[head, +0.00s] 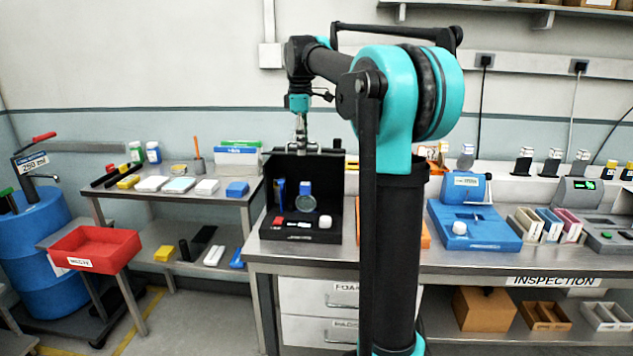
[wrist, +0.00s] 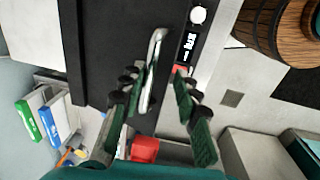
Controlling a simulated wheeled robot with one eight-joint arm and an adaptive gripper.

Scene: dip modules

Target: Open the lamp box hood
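The lamp box (head: 330,180) is a black box at the left end of the near bench. Its front is open, showing small items and a base strip inside. In the wrist view its black hood panel (wrist: 110,40) fills the upper left, with a silver bar handle (wrist: 153,70) near its front edge. My gripper (head: 301,143) is above the box's top edge. In the wrist view my gripper (wrist: 155,108) is open, its green-padded fingers on either side of the handle's lower end; contact with it is not visible. The hood's exact angle cannot be told.
A blue device (head: 470,228) stands right of my arm on the bench. A side table (head: 150,200) with small boxes is left. A red bin (head: 95,250) stands front left.

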